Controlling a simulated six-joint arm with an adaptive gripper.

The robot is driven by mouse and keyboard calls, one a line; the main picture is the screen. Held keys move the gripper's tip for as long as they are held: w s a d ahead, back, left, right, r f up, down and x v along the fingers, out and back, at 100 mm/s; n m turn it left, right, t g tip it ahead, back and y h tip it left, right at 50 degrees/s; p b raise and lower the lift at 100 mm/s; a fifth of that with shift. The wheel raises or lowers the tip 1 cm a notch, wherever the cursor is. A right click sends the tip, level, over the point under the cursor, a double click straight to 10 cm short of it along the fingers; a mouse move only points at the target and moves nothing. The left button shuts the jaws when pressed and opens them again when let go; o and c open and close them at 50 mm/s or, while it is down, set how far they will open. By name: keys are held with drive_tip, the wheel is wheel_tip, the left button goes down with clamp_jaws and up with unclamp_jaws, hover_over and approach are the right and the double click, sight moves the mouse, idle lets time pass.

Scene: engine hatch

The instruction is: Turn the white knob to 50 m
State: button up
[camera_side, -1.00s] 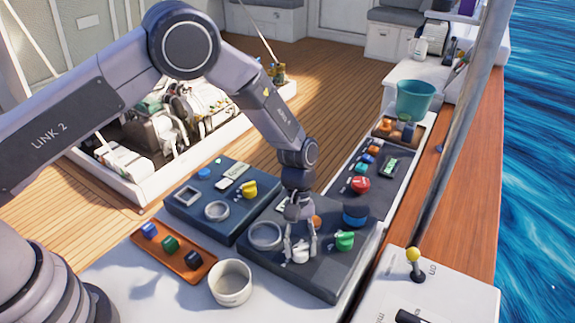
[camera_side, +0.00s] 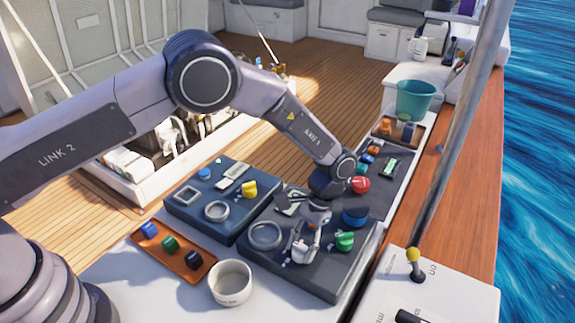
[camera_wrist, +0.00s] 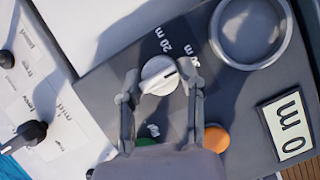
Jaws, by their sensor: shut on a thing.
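In the side view my gripper (camera_side: 304,248) is down at the white knob (camera_side: 300,257), front middle of the panel.
A green knob (camera_side: 344,241) and a blue round knob (camera_side: 355,215) stand close to the right of my gripper. A grey ring (camera_side: 265,236) lies to its left. An orange button (camera_wrist: 215,138) is near one finger. A white cup (camera_side: 231,283) stands in front.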

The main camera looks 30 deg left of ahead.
drive_tip(key=m+y, duration=0.1)
drive_tip(key=m, duration=0.1)
drive_tip(key=m+t, duration=0.1)
drive_tip(key=m, duration=0.2)
drive_tip(key=shift+m+y, duration=0.3)
drive_tip(key=shift+y, duration=0.1)
drive_tip(key=shift+d+m+t+y, duration=0.1)
drive_tip(key=shift+m+t+y, duration=0.25)
drive_tip(key=shift+m, duration=0.8)
drive_tip(key=shift+m+t+y, duration=0.15)
drive_tip(key=shift+m+t, duration=0.3)
drive_tip(key=shift+m, duration=0.7)
drive_tip(key=o, duration=1.1)
drive_tip(key=shift+s, duration=0.1)
drive_tip(key=v, duration=1.2)
drive_tip(key=shift+d, duration=0.1)
